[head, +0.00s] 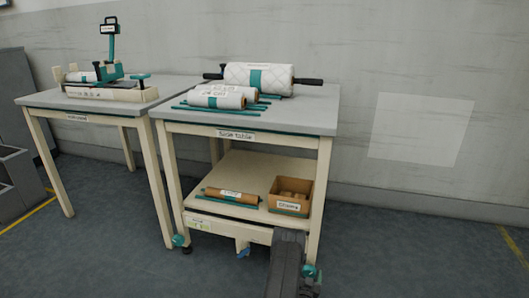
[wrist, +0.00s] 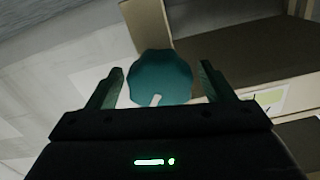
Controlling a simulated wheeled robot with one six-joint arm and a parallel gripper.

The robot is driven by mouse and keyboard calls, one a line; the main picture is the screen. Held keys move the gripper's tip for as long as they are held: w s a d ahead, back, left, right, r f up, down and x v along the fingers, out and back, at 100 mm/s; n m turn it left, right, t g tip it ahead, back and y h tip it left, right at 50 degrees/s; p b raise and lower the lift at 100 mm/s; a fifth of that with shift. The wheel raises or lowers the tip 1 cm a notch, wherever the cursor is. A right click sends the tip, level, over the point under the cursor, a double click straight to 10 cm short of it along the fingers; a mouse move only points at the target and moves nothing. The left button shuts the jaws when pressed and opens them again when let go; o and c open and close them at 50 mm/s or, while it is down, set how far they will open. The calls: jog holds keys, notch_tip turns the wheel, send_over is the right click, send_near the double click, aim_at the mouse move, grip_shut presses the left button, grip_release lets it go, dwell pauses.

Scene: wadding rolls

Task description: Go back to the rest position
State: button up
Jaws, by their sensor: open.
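My gripper (wrist: 162,70) shows in the wrist view with its two dark green fingers spread apart. A round teal part (wrist: 160,76) shows in the gap beyond the fingers. I see nothing held, though I cannot tell how far away the teal part is. In the head view a dark part of my arm (head: 288,262) rises at the bottom, in front of the side table's (head: 322,125) lower right. The gripper's fingers cannot be made out there.
White rolls (head: 258,77) lie on the side table's top. Its lower shelf (head: 245,170) holds a brown roll (head: 232,196) and a cardboard box (head: 290,197). A second table (head: 65,98) with a teal device (head: 110,70) stands left. Floor (head: 420,240) at right is clear.

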jog(key=shift+n, duration=0.9)
jog(key=p+v, duration=0.4)
jog(key=v, duration=0.9)
jog(key=shift+s, duration=0.35)
jog(key=shift+a, duration=0.1)
